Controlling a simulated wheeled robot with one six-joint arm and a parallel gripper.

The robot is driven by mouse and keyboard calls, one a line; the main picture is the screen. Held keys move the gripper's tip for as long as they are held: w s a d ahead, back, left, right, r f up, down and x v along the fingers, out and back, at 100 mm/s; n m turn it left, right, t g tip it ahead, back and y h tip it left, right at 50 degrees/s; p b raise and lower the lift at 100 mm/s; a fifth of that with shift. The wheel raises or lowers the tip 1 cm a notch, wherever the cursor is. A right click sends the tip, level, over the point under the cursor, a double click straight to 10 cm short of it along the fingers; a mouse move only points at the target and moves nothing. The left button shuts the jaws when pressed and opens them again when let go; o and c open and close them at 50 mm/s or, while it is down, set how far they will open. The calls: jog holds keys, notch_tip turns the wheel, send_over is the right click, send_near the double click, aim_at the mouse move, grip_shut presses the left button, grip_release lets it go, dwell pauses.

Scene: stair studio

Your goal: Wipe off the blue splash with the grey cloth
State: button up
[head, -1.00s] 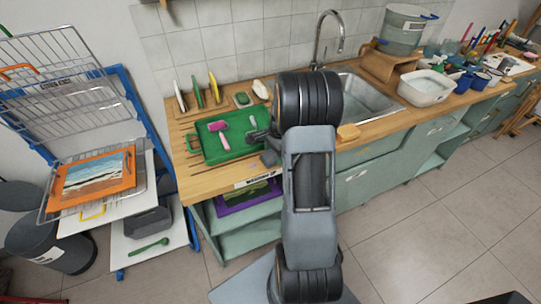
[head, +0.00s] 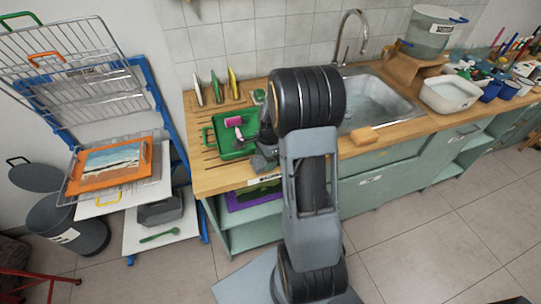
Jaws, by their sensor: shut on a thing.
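My gripper (head: 266,146) is over the wooden counter (head: 222,181), at the right side of the green tray, partly hidden behind my own arm. It is shut on a small grey thing, which looks like the grey cloth (head: 261,162). The cloth hangs at or just above the counter's front part; I cannot tell whether it touches the wood. I cannot make out the blue splash in this view; my arm covers part of the counter.
The green tray (head: 222,150) holds a pink-headed tool (head: 234,121). A white basin (head: 450,95) stands further right. A wire drying rack (head: 80,60) stands left.

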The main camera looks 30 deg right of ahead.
jog(key=shift+w+a, duration=0.15)
jog(key=shift+a, duration=0.7)
jog(key=shift+w+a+r+p, duration=0.1)
jog(key=shift+a+r+p, duration=0.1)
jog(key=shift+r+p, duration=0.15)
notch_tip(320, 180, up, 2)
jog(key=shift+d+r+p, duration=0.1)
jog(key=shift+r+p, duration=0.05)
jog(key=shift+p, duration=0.55)
notch_tip(320, 180, up, 5)
jog(key=p, duration=0.4)
jog(key=shift+r, duration=0.1)
